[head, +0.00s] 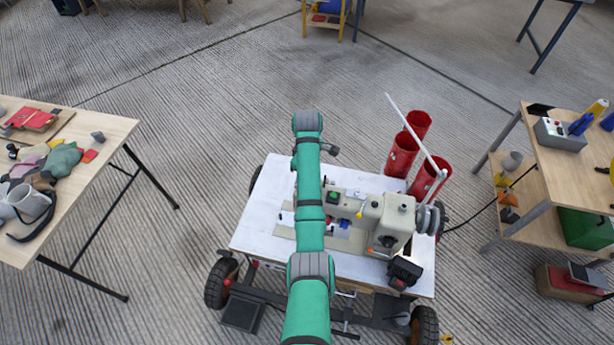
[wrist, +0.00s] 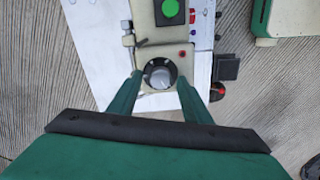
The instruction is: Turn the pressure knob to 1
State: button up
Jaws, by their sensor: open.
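The pressure knob (wrist: 160,77) is a grey knob on a round black dial with small white marks. It sits on the cream end of a sewing machine, below a green button (wrist: 170,8) in the wrist view. The dial's marks and setting are too small to read. My gripper (wrist: 159,80) is open, with one green finger on each side of the knob. I cannot tell whether either finger touches it. In the head view the sewing machine (head: 372,212) stands on a white-topped cart (head: 262,215). My arm hides the knob and the fingers there.
Several red cylinders (head: 402,155) and a white rod (head: 413,130) stand behind the machine's right side. A cluttered wooden table (head: 105,135) is at the left, and another wooden table (head: 560,165) is at the right. Bare floor lies between them and the cart.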

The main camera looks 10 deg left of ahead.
jog(key=shift+r, duration=0.15)
jog(key=shift+w+r, duration=0.15)
jog(key=shift+r, duration=0.85)
jog(key=shift+w+r, duration=0.1)
jog(key=shift+r, duration=0.9)
jog(key=shift+s+d+r, duration=0.2)
jog(key=shift+s+r, duration=0.05)
jog(key=shift+r, duration=0.05)
notch_tip(320, 180, up, 7)
jog(key=shift+a, duration=0.15)
